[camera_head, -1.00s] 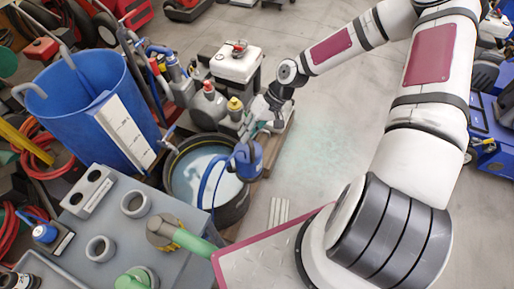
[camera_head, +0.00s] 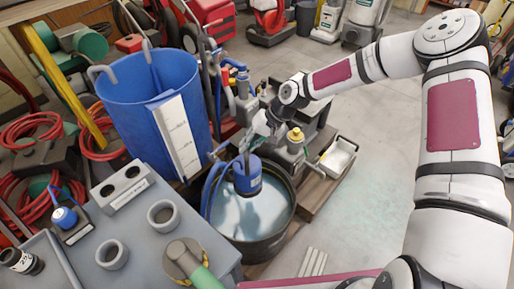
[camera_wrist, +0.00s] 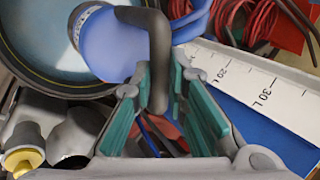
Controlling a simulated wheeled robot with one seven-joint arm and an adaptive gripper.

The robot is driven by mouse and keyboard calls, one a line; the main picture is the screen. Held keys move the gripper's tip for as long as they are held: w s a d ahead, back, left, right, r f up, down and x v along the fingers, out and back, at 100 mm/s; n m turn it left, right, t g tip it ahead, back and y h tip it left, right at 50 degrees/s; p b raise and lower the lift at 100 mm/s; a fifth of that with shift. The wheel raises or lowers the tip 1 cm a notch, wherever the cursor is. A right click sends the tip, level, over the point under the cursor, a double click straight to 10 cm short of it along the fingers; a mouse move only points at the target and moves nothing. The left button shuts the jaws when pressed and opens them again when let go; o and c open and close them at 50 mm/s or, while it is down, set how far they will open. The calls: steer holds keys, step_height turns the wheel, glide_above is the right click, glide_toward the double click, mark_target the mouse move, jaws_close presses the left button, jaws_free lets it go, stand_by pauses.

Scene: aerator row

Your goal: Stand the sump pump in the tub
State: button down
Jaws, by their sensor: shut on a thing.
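The sump pump (camera_head: 247,178) has a blue body with a blue hose on its left; it hangs upright within the outline of the tub. The black round tub (camera_head: 284,228) holds pale water; I cannot tell whether the pump's base touches it. My gripper (camera_head: 246,146) is above the pump, shut on its dark handle. In the wrist view, the teal-padded fingers of my gripper (camera_wrist: 160,88) close around the grey handle, beside the blue pump body (camera_wrist: 112,42). The tub (camera_wrist: 25,70) curves behind at upper left there. The pump's underside is hidden.
A tall blue bin (camera_head: 150,85) with a white litre scale (camera_head: 178,140) stands left of the tub. A grey bench with round sockets (camera_head: 140,225) is in front left. Bottles and a white tray (camera_head: 338,158) sit behind right. Open floor lies right.

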step_height(320, 180, down, 40)
steer(key=b, duration=2.5)
steer(key=shift+f, duration=0.2)
stand_by(0.6)
steer(key=shift+f+b, duration=0.55)
steer(key=shift+b, duration=0.15)
stand_by(0.8)
steer(key=c, duration=1.6)
jaws_free()
steer(key=shift+c, duration=0.2)
steer(key=shift+o, duration=0.8)
steer(key=shift+f, duration=0.1)
steer(key=v, duration=1.2)
